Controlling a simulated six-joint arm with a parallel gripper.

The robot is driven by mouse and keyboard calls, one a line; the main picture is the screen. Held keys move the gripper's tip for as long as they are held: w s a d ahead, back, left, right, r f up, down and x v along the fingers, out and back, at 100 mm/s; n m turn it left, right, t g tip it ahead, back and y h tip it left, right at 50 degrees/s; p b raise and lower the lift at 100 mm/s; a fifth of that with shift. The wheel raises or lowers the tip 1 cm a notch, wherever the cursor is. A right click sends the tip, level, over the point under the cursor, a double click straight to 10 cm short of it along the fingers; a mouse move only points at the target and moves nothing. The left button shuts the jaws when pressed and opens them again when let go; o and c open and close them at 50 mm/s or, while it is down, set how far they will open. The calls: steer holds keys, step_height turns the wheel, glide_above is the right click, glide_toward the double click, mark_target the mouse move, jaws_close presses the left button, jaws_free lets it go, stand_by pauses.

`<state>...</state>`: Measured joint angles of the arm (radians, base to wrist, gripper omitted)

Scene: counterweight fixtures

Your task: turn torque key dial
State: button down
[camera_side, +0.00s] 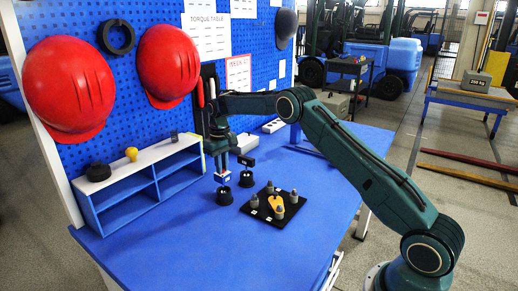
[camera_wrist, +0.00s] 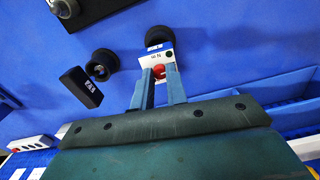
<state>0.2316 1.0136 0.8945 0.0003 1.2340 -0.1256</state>
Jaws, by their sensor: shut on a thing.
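My gripper (camera_side: 221,168) points down over the blue table. In the wrist view its fingers (camera_wrist: 159,92) are shut on a small white and blue block with a red knob (camera_wrist: 157,56). The block also shows in the side view (camera_side: 222,178), just above a black ring-shaped holder (camera_side: 224,196). In the wrist view the block covers part of this holder (camera_wrist: 159,36); I cannot tell if they touch. A second black holder (camera_side: 246,180) stands to the right. A black plate (camera_side: 266,214) bears several grey pegs and a yellow centre piece (camera_side: 276,202). I cannot tell which part is the dial.
A black labelled box (camera_wrist: 82,87) lies near the second holder, which also shows in the wrist view (camera_wrist: 103,63). A blue shelf with a white top (camera_side: 140,160) stands at left against the pegboard, with red helmets (camera_side: 70,85) above. The table's front is clear.

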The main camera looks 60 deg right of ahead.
steer(key=m, duration=0.5)
steer(key=shift+m, duration=0.4)
steer(key=m, duration=0.6)
stand_by(0.3)
steer(key=c, duration=1.4)
jaws_free()
steer(key=shift+r, duration=0.1)
steer(key=shift+r, duration=6.85)
